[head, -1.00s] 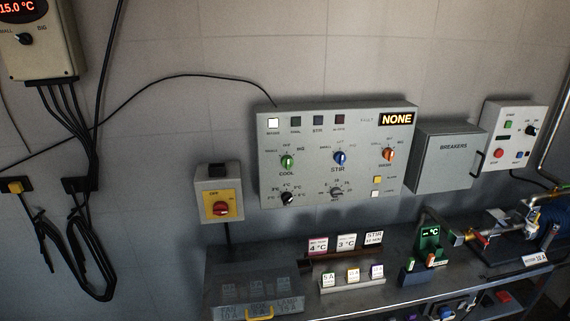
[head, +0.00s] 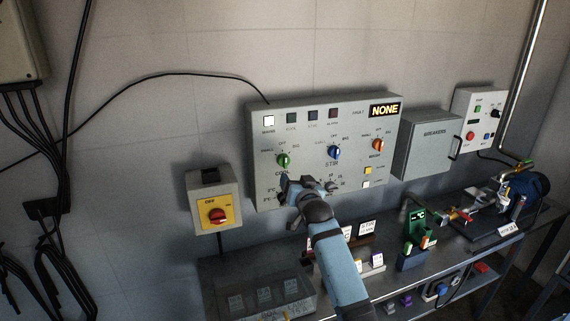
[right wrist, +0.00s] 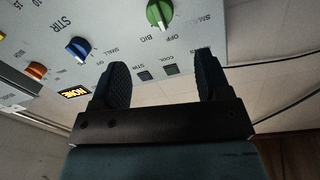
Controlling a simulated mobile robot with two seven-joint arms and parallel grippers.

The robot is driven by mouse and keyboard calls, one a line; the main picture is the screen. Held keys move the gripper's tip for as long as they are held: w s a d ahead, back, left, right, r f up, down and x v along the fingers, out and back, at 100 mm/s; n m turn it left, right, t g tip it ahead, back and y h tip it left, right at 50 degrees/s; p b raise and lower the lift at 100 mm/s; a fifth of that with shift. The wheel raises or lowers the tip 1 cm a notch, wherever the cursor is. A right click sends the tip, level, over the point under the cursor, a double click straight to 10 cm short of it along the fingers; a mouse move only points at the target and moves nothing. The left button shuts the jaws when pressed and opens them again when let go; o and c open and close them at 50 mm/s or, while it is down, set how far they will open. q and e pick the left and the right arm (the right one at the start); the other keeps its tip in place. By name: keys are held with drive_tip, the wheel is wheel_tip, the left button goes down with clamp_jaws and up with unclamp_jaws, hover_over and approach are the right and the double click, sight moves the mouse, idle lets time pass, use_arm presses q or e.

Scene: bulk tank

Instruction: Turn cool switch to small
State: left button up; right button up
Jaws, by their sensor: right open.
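The cool switch is a green knob (head: 283,160) at the left of the grey control panel (head: 350,112). Its marker looks turned toward the OFF label. It also shows at the top of the right wrist view (right wrist: 160,13), where the SMALL, OFF and BIG labels are beside it. My right gripper (head: 290,182) is just below the green knob in the head view and hides part of the panel's lower left. In the right wrist view its fingers (right wrist: 162,62) are apart and empty, with the knob beyond the gap between them. My left gripper is not in view.
A blue stir knob (head: 334,152) and an orange knob (head: 378,145) sit to the right on the panel. A cluttered bench stands below.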

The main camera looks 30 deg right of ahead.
sight(286, 163)
drive_tip(key=p+x, duration=0.1)
drive_tip(key=x, duration=1.1)
drive_tip(key=shift+w+f+p, duration=0.1)
drive_tip(key=shift+p, duration=0.25)
drive_tip(key=c, duration=0.9)
